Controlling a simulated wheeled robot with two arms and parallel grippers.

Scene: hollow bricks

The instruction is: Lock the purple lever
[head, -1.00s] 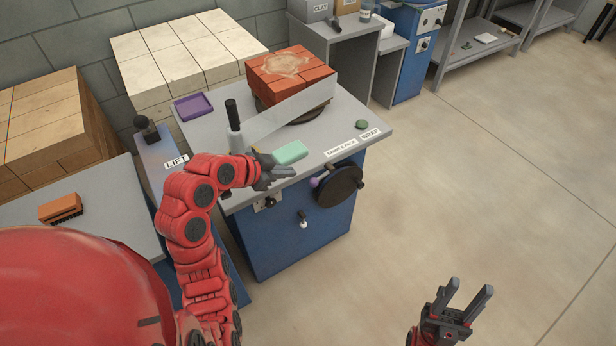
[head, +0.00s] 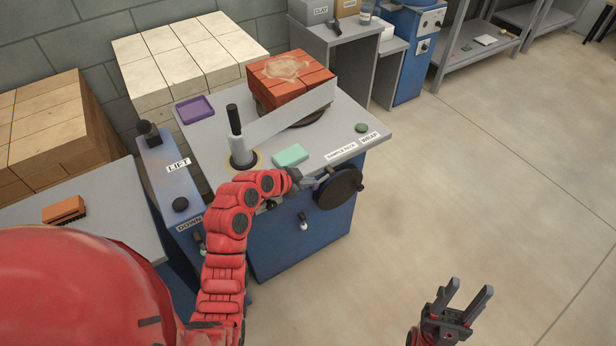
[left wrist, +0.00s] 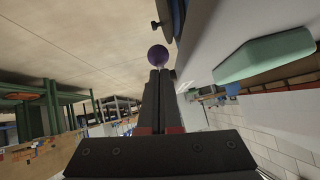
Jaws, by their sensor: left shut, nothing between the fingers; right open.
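The purple lever's round knob (left wrist: 158,55) shows in the left wrist view just beyond my fingertips. I cannot tell whether they touch it. In the head view the lever is largely hidden by my left gripper (head: 308,183), beside the black round wheel (head: 338,188) on the blue cabinet's front. My left gripper is shut and empty, and its closed fingers (left wrist: 157,80) point at the knob. My right gripper (head: 468,296) is open and empty over bare floor, far right of the cabinet.
A lift panel (head: 165,165) stands left. The floor at right is clear.

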